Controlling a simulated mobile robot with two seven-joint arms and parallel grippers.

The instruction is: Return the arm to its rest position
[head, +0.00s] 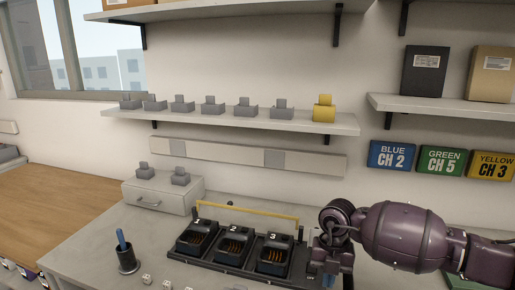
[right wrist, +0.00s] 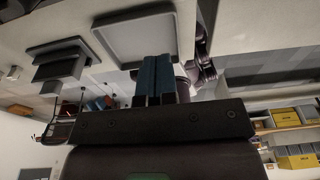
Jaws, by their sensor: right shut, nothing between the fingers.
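My right arm comes in from the right in the head view, bent at a dark purple joint, with the right gripper (head: 329,280) pointing down at the bottom edge, beside the right end of the charger. In the right wrist view the two blue fingers (right wrist: 155,80) are together with nothing between them. A pale square tray (right wrist: 135,38) shows behind the fingertips there. My left gripper is in neither view.
A black charger (head: 232,243) with bays numbered 1 to 3 stands on the grey counter (head: 85,247), a yellow bar (head: 247,211) behind it. A pen cup (head: 128,260) and a drawer box (head: 158,197) are to the left. A shelf (head: 230,119) holds several small grey units and one yellow unit (head: 324,110).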

